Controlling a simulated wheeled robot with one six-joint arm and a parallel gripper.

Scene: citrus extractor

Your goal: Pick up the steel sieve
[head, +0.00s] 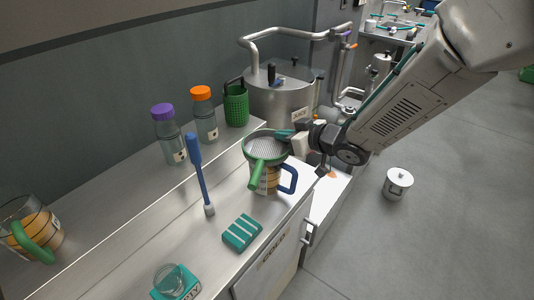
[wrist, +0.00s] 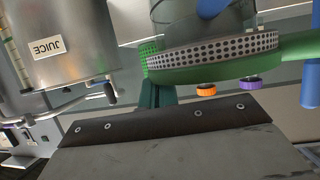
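The steel sieve (head: 266,148) has a round mesh bowl, a green rim and a green handle pointing toward the front. It sits at the mouth of a measuring jug (head: 266,180) with a blue handle. Whether it touches the jug is unclear. My gripper (head: 284,134) reaches in from the right at the sieve's back right rim. In the wrist view, my teal fingers (wrist: 158,92) are close together at the green rim of the sieve (wrist: 215,52) and appear shut on it. The fingertips are partly hidden by the rim.
A blue brush (head: 200,175), a teal sponge (head: 242,232) and a glass (head: 171,281) stand or lie nearby on the counter. Bottles (head: 204,118), a green basket (head: 236,105) and a steel vat (head: 280,100) are behind. Another jug (head: 30,232) is at left.

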